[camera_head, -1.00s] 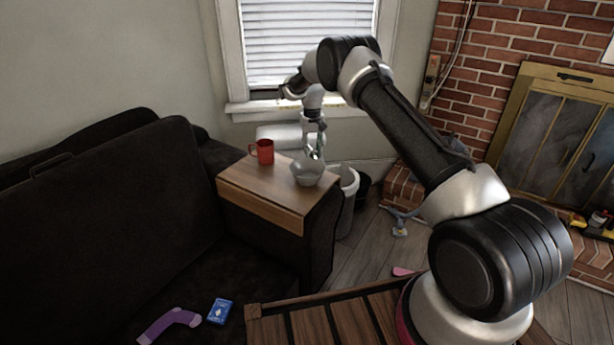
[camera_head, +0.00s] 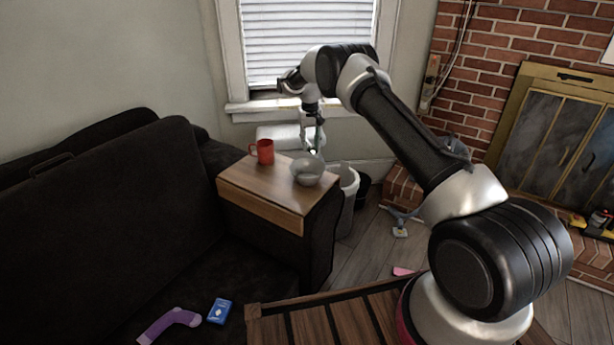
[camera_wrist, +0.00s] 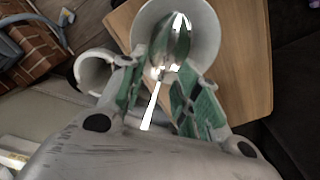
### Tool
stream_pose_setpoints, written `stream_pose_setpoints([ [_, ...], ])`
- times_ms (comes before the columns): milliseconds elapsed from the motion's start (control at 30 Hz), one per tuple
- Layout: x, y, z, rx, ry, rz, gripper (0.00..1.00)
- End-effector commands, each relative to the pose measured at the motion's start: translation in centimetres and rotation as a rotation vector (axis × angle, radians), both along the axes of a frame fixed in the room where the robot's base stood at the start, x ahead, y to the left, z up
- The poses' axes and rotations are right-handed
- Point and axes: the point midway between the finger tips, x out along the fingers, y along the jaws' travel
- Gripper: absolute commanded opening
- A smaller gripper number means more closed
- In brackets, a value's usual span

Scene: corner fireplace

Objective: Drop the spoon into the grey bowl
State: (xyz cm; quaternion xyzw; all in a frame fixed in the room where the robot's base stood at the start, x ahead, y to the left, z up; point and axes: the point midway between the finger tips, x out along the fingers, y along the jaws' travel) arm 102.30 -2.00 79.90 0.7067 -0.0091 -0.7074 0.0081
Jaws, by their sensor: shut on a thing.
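The grey bowl (camera_head: 307,174) stands upright on the wooden top of the side table (camera_head: 262,207). In the wrist view the bowl (camera_wrist: 207,30) is at the top middle. The metal spoon (camera_wrist: 172,38) is between the green-padded fingers of my gripper (camera_wrist: 161,76), which is shut on it. Its head overlaps the bowl in that view, and its handle runs back between the fingers. In the head view my gripper (camera_head: 315,148) is above the bowl, near its back rim. The spoon is too small there to make out clearly.
A red mug (camera_head: 264,151) stands left of the bowl on the wooden top. A white bin (camera_head: 347,186) stands on the floor just right of the table. The dark sofa (camera_head: 110,220) holds a purple sock (camera_head: 168,324) and a blue card box (camera_head: 219,311).

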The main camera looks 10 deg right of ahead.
Motion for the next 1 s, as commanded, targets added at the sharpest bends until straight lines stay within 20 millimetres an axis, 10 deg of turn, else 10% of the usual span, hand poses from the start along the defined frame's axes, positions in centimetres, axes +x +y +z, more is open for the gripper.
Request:
stream_pose_setpoints([
  [467,0.0,0.0,-2.2,0.0,-0.001,0.0,0.1],
  [500,0.0,0.0,-2.2,0.0,-0.001,0.0,0.39],
  [600,0.0,0.0,-2.2,0.0,-0.001,0.0,0.57],
  [1000,0.1,0.0,-1.5,0.0,-0.003,0.0,0.57],
])
